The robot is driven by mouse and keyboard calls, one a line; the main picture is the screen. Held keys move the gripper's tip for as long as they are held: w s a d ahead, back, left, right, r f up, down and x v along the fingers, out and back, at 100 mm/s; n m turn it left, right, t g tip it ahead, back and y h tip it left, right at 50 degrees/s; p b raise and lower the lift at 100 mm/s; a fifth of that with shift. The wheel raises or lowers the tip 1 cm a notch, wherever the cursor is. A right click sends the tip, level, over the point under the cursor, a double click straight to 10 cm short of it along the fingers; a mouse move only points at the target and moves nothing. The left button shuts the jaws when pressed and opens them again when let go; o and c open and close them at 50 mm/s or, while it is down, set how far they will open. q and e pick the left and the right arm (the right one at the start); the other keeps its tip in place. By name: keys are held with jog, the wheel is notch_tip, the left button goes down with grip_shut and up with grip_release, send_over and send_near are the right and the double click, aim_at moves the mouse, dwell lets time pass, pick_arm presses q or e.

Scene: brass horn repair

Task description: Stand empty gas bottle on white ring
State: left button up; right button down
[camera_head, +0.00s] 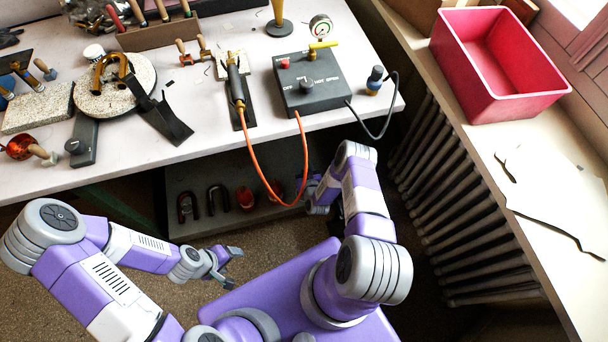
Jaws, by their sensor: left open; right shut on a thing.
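My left gripper (233,264) is open and empty, low in front of the bench. My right arm reaches to the lower shelf under the bench. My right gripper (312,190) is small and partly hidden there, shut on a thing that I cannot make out. Two red objects (245,198) stand on the shelf to its left; I cannot tell whether either is the gas bottle.
The bench (215,138) holds a dark control box (308,82) with a gauge. An orange hose (262,172) loops from the bench down before the shelf (180,170). A pink bin (500,100) stands on the right sill above a radiator (445,190).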

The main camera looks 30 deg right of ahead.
notch_tip(320, 180, down, 4)
jog(key=shift+r+b, duration=0.25)
jog(key=shift+b, duration=0.55)
jog(key=c, duration=0.6)
grip_release()
jog(key=shift+f, duration=0.15)
jog(key=shift+c, duration=0.2)
